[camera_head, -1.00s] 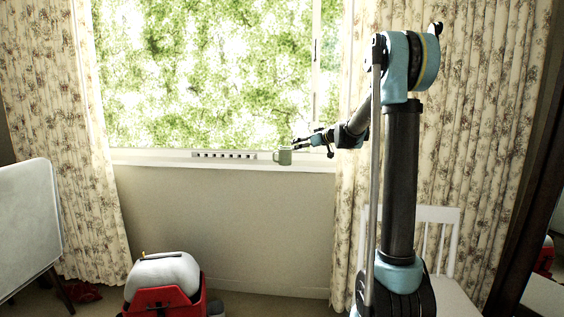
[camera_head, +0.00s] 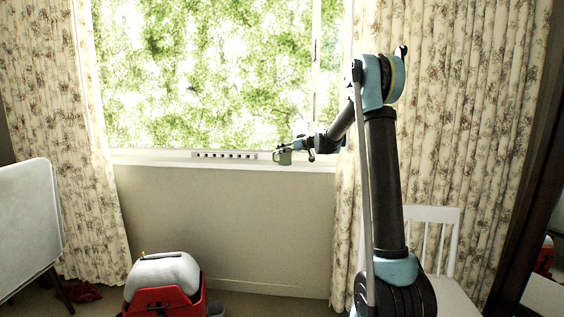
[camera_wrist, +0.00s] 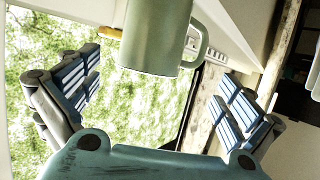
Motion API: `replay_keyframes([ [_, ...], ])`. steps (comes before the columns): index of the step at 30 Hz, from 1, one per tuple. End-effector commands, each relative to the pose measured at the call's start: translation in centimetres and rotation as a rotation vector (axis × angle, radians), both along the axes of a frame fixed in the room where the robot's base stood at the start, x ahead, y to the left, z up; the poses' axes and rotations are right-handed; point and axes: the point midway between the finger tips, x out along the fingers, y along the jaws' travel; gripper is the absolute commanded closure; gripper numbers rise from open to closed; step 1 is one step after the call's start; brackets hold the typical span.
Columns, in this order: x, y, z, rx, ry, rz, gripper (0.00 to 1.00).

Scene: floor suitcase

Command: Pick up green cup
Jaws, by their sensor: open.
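The green cup (camera_head: 284,158) stands at the window sill in the head view. In the wrist view the cup (camera_wrist: 157,38) is at the top centre, with its handle on the right. My gripper (camera_wrist: 160,92) is open, with its padded fingers to the left and right of the cup. The cup lies ahead of the fingers or at their tips; I cannot tell its exact depth between them. No finger visibly touches it. In the head view my gripper (camera_head: 297,149) reaches the cup from the right and partly overlaps it.
Floral curtains (camera_head: 455,120) hang at both sides. A white chair (camera_head: 440,215) stands at the right. A red and white suitcase-like item (camera_head: 165,285) is on the floor.

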Motion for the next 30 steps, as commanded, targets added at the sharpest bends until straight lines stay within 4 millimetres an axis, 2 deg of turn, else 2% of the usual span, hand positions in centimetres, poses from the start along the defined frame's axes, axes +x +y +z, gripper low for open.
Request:
replay_keyframes([
  [5,0.6,0.6,-0.4,0.000,0.000,0.001,0.00],
  [15,3.4,3.0,-1.8,0.000,0.000,0.000,0.00],
  [23,3.6,3.2,-1.9,0.000,0.000,0.000,0.00],
  [30,3.6,3.2,-1.9,0.000,0.000,0.000,0.52],
])
